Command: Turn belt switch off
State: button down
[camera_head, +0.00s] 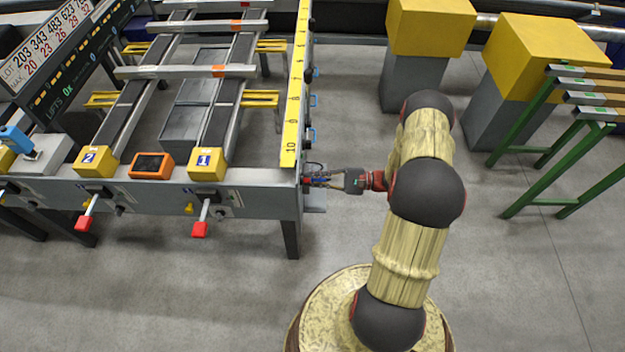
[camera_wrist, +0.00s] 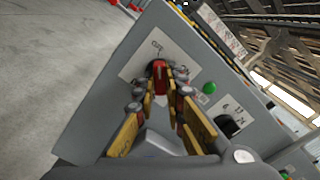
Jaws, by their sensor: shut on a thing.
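The belt switch is a red rotary handle (camera_wrist: 159,75) on a dark base over a white label, on the grey control panel (camera_wrist: 120,102) in the wrist view. My gripper (camera_wrist: 161,88) has its fingers closed around the red handle, one on each side. In the head view my gripper (camera_head: 322,181) reaches the right end of the runout table, and the switch is hidden there.
A green button (camera_wrist: 209,88) and a black knob (camera_wrist: 230,125) sit to the right on the same panel. The runout table (camera_head: 255,197) has levers with red handles (camera_head: 200,230) along its front.

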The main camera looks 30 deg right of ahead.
jog(key=shift+n, duration=0.3)
jog(key=c, duration=2)
grip_release()
jog(key=shift+o, duration=0.8)
jog(key=v, duration=1.2)
